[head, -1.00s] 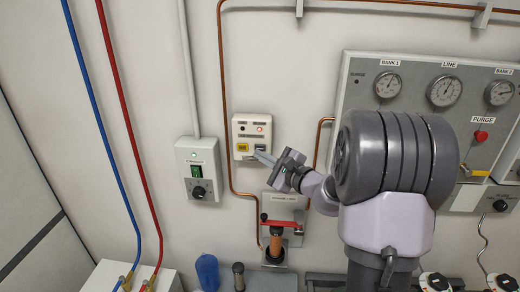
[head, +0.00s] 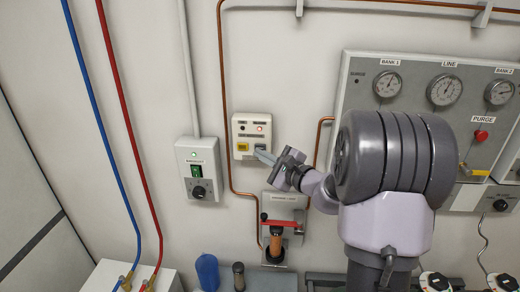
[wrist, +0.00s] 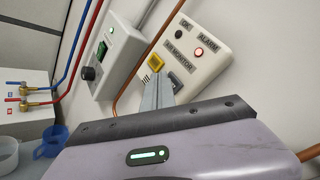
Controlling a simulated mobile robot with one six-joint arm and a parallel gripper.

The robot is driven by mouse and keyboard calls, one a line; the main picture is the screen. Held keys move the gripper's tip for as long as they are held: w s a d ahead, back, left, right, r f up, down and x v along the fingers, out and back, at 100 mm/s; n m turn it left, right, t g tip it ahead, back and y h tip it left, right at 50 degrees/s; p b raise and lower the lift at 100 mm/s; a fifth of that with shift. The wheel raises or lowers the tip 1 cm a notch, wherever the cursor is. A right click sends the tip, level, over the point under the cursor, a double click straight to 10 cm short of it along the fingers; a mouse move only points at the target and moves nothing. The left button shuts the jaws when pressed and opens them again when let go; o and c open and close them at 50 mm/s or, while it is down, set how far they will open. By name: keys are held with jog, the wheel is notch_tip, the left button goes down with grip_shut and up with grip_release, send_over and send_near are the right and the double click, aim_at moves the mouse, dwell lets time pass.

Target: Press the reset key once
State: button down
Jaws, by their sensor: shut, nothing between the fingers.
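The air monitor (head: 243,125) is a small white box on the wall, left of centre in the head view. It also shows in the wrist view (wrist: 211,66), with OK and ALARM lamps; the ALARM lamp (wrist: 198,51) glows red. A yellow key or label (wrist: 155,62) is on its face. A second, darker key area lies beside it, mostly hidden by my fingers; I cannot read which is reset. My gripper (head: 257,151) is shut and empty, its fingertips (wrist: 159,77) at the box's lower face. I cannot tell whether they touch it.
A switch box (head: 198,168) with a green rocker and black knob is to the left. A copper pipe (head: 224,80) runs around the monitor. A bracket with a red bar (head: 284,223) is below, and a gauge panel (head: 420,120) is to the right.

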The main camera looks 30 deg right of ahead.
jog(key=shift+w+d, duration=0.15)
jog(key=shift+w, duration=0.1)
jog(key=shift+w+d, duration=0.2)
jog(key=shift+w, duration=0.05)
dwell(0.7)
jog(key=shift+s+b, duration=0.1)
jog(key=shift+b, duration=0.2)
jog(key=shift+s+a+b, duration=0.4)
jog(key=shift+s+a, duration=0.05)
jog(key=shift+s, duration=0.1)
jog(key=s+a+b, duration=0.1)
jog(key=s, duration=0.1)
jog(key=s+a+b, duration=0.1)
jog(key=s, duration=0.1)
jog(key=shift+a, duration=0.4)
dwell(0.5)
